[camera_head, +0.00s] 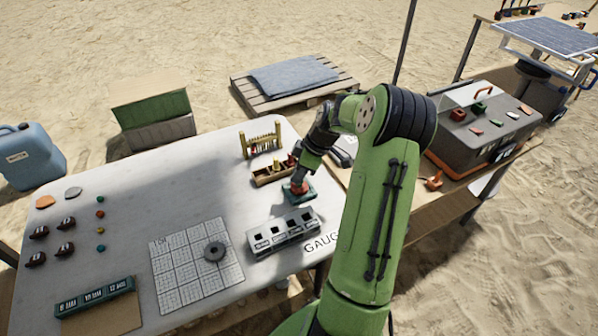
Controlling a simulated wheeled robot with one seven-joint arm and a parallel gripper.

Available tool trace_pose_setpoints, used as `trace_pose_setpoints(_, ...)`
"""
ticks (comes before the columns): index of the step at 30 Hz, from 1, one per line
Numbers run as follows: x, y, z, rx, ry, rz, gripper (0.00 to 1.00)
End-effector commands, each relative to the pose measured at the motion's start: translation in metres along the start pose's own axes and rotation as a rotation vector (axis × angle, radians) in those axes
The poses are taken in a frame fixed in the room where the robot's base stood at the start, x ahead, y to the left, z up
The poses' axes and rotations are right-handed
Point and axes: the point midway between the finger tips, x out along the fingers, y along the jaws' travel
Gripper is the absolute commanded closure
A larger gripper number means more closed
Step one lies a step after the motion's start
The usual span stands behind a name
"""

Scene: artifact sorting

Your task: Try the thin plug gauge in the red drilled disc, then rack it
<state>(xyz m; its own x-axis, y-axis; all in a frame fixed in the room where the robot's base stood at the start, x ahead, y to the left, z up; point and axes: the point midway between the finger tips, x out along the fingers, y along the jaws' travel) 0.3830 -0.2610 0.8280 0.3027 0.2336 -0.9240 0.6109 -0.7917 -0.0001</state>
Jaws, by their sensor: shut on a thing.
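My gripper (299,182) points down at the right part of the white table, directly over a red piece on a small teal block (304,196). The red piece (293,189) looks like the red drilled disc, though its hole is hidden. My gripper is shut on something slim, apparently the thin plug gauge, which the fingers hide. I cannot tell whether its tip is in the disc. A grey gauge rack (283,234) with several dark square openings and labels stands in front of the block, beside printed lettering that begins "GAUG".
A wooden tray (262,181) with small coloured parts and a wooden peg frame (262,141) stand close behind my gripper. A grey toolbox (470,145) stands at right.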

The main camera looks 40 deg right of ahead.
Motion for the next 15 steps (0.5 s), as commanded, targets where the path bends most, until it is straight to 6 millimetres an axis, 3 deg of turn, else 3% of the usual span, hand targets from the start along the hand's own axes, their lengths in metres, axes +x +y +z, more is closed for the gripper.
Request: trace_pose_setpoints(15, 0.0043, 0.0000, 0.0018, 0.000, 0.000, 0.000, 1.00)
